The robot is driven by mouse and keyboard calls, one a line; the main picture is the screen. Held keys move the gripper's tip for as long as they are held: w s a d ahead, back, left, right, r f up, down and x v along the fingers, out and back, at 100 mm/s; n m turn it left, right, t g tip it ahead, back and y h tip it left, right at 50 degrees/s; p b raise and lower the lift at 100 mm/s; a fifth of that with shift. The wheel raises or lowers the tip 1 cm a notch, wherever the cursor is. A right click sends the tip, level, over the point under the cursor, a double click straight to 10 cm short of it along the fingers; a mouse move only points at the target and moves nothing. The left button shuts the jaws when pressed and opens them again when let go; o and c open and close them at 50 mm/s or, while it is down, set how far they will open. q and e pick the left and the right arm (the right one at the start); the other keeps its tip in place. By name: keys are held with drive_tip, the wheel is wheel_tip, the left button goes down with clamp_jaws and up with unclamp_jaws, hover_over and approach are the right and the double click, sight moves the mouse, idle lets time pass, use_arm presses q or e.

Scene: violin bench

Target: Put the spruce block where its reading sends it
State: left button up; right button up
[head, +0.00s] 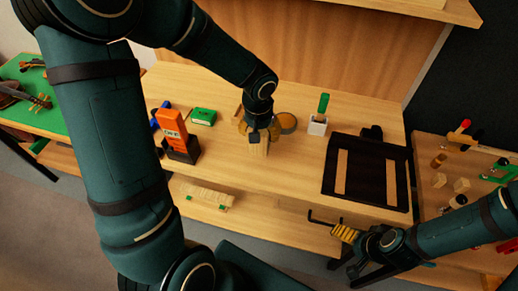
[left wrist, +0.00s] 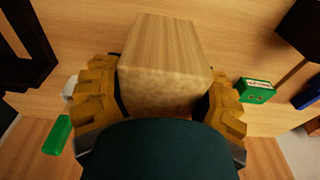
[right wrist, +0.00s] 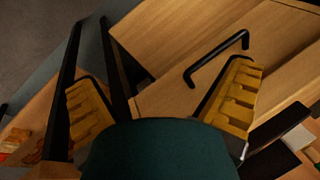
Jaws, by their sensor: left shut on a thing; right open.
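The pale spruce block (left wrist: 165,60) is between the yellow fingers of my left gripper (left wrist: 162,98), which is shut on it. In the head view the left gripper (head: 256,130) is over the middle of the bench, with the block (head: 259,148) partly hidden under it. I cannot tell whether the block touches the bench top. An orange meter (head: 172,127) stands in a black holder at the left; its display is too small to read surely. My right gripper (head: 347,234) is open and empty in front of the bench, near a black handle (right wrist: 217,57).
A green box (head: 203,116), a round tin (head: 287,122) and a white pot (head: 317,126) with a green-handled tool stand on the bench. A black tray (head: 367,190) with two wood strips lies right. Wood pieces (head: 205,195) lie on the lower shelf. A side bench (head: 428,150) holds small blocks.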

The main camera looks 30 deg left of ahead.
sight(260, 146)
use_arm(q)
drive_tip(key=shift+w+f+b, duration=0.1)
drive_tip(key=shift+f+b, duration=0.5)
drive_tip(key=shift+f, duration=2.55)
drive_tip(key=shift+f, duration=0.1)
drive_tip(key=o, duration=1.3)
